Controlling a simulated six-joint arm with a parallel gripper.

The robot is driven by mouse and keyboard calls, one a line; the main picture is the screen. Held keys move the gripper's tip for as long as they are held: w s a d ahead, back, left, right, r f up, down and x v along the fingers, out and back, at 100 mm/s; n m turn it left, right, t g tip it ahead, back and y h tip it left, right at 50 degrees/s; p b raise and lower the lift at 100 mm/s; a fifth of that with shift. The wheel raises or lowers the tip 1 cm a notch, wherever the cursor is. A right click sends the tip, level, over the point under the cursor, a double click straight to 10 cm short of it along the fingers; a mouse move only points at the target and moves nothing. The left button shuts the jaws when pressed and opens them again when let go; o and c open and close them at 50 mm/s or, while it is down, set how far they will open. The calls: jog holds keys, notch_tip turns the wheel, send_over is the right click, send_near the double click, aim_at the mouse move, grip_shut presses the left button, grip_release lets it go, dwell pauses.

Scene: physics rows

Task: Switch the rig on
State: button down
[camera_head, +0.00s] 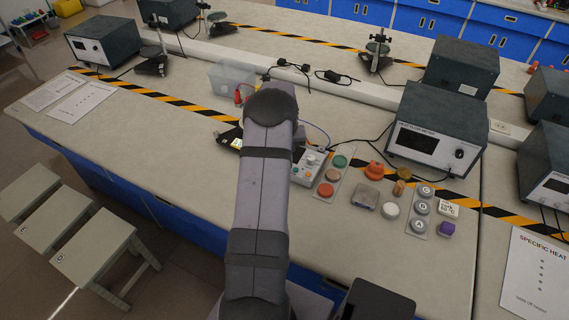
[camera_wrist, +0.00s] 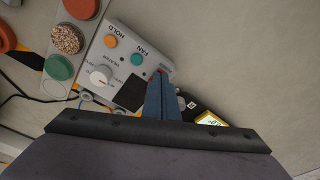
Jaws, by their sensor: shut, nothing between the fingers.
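The rig's grey control box (camera_wrist: 152,66) fills the upper middle of the wrist view. It has an orange button (camera_wrist: 110,41) by the word HOLD, a green button (camera_wrist: 137,59) by FAN, a white knob (camera_wrist: 101,75) and a dark panel (camera_wrist: 128,93). My gripper (camera_wrist: 160,76) is shut and empty, its blue fingertips over the box's edge. A bit of red shows at the tips; I cannot tell whether they touch it. In the head view the control box (camera_head: 308,163) is partly hidden behind my arm, which also hides my gripper.
A board with green, speckled and red-orange discs (camera_head: 326,189) lies beside the box. A heat flow meter (camera_head: 437,126) stands behind to the right. Several small weights and a lettered disc board (camera_head: 419,211) lie to the right. A yellow-screened device (camera_wrist: 210,119) is near my gripper.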

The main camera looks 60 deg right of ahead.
notch_tip(320, 180, up, 7)
jog(key=p, duration=0.4)
jog(key=shift+p, duration=0.35)
dwell(0.3)
jog(key=shift+f, duration=0.1)
dwell(0.4)
